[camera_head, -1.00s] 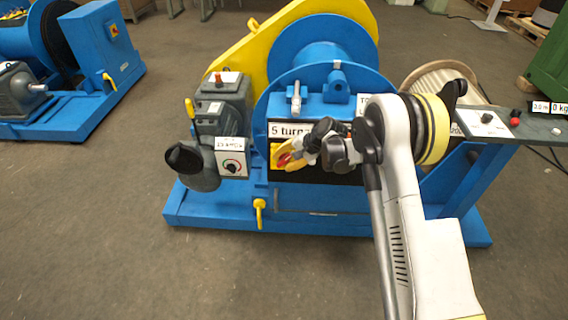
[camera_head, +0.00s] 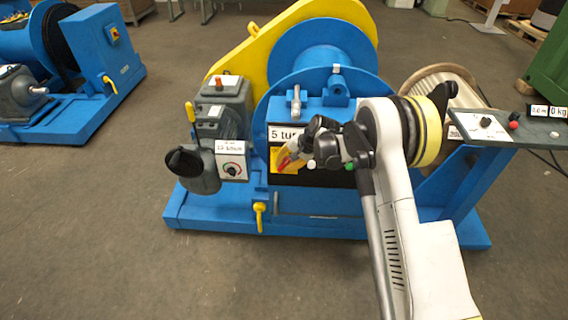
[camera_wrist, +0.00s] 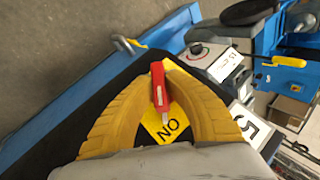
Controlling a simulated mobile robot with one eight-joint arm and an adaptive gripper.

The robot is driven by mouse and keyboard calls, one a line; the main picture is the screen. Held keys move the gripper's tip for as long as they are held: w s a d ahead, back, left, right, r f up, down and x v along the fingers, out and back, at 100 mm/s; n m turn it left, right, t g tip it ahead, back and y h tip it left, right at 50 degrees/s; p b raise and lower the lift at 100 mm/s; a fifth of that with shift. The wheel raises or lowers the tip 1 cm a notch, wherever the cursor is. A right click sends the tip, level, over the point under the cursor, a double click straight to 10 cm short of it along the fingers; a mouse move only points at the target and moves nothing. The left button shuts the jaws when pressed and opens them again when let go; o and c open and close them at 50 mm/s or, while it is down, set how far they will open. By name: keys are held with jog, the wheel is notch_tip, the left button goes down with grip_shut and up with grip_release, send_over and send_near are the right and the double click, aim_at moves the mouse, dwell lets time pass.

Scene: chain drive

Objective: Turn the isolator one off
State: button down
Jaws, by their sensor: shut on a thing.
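The isolator has a red handle (camera_wrist: 158,90) on a yellow plate (camera_wrist: 172,127), set on the black front panel of the blue winch. The plate's lettering reads as "NO" from the wrist, which may be "ON" upside down. My gripper (camera_wrist: 160,72) has its yellow fingers closed around the red handle, one on each side. Part of the plate is hidden behind the fingers.
A dial box (camera_head: 232,162) and dark grey motor (camera_head: 222,110) stand left of the panel. A yellow hook (camera_head: 260,215) sticks out below. A grey console (camera_head: 510,128) with a dial and red button is at the right. Open floor (camera_head: 90,230) lies at the left.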

jog(key=n+h+p, duration=0.1)
jog(key=n+h, duration=0.1)
jog(key=shift+g+h, duration=0.4)
jog(key=n+h, duration=0.2)
jog(key=h, duration=0.1)
jog(key=shift+a+h, duration=0.1)
jog(key=shift+h, duration=0.3)
jog(key=n+h, duration=0.2)
jog(key=h, duration=0.1)
jog(key=shift+f+n+h, duration=0.15)
jog(key=shift+n+h, duration=0.15)
jog(key=shift+n+t+h+b, duration=0.3)
jog(key=shift+n+h+b, duration=0.55)
jog(key=shift+h, duration=0.45)
jog(key=shift+n, duration=0.25)
jog(key=c, duration=1.4)
grip_release()
